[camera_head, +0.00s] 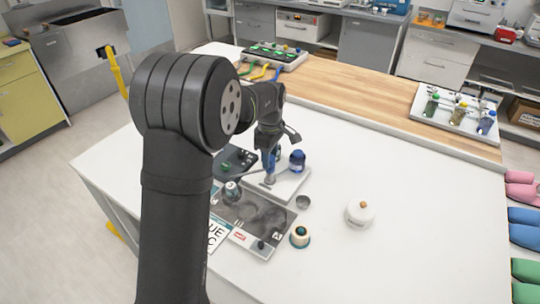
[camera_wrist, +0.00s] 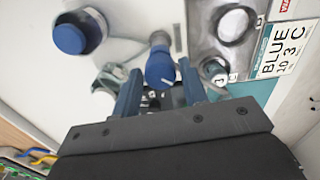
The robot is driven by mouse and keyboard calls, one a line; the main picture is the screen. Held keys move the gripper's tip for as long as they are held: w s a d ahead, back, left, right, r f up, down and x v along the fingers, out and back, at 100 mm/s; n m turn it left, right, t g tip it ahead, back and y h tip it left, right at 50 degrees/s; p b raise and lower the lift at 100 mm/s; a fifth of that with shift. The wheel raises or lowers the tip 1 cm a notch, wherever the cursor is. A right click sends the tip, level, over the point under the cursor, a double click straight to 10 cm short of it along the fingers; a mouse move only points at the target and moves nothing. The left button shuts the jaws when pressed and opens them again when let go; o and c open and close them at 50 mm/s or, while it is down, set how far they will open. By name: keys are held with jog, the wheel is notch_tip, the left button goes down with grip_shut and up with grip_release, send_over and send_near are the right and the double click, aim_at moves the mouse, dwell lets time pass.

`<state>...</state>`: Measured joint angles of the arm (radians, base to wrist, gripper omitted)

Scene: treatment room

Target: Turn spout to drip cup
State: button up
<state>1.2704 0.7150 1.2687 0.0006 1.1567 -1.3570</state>
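My gripper (camera_head: 272,160) is over the white base plate (camera_head: 290,187) on the table, pointing down. In the wrist view its two blue-grey fingers (camera_wrist: 160,82) stand apart, with a blue-capped part (camera_wrist: 160,68) between them and gaps visible on both sides. This part has a grey cylindrical end, and I cannot tell for sure that it is the spout. The spout's outlet and direction are hidden or too small to tell.
A blue-lidded jar (camera_head: 297,160) stands close right of my gripper. A dark tray (camera_head: 255,212) and a card reading BLUE 10 3 C (camera_wrist: 282,50) lie nearby. A white lidded pot (camera_head: 359,214) and a dark-and-cream round item (camera_head: 299,236) stand nearer the front.

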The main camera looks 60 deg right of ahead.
grip_shut()
jog(key=shift+n, duration=0.3)
jog(key=n, duration=0.4)
jog(key=shift+n, duration=0.3)
jog(key=n, duration=0.4)
jog(key=shift+n, duration=0.3)
jog(key=n, duration=0.8)
jog(key=shift+n, duration=0.5)
